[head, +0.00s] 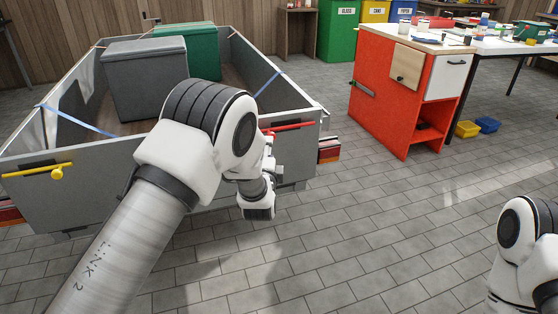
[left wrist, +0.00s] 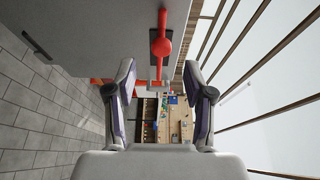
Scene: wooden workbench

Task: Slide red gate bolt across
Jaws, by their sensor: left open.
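The red gate bolt (head: 290,126) lies across the right end of the grey trailer's tailgate (head: 100,187), partly hidden by my left arm in the head view. In the left wrist view the red bolt (left wrist: 162,22) shows as a bar with a round red knob (left wrist: 161,48) over a dark plate. My left gripper (left wrist: 162,88) is open and empty, its two fingers apart to either side of the knob's line. The knob appears beyond the fingertips, not between them. In the head view the left fingers are mostly hidden behind my wrist. My right gripper is out of view.
A yellow bolt (head: 38,171) sits on the tailgate's left end. Grey (head: 146,80) and green (head: 199,52) bins stand in the trailer. A red cabinet (head: 385,100) stands to the right. The paved floor (head: 370,220) in front is clear.

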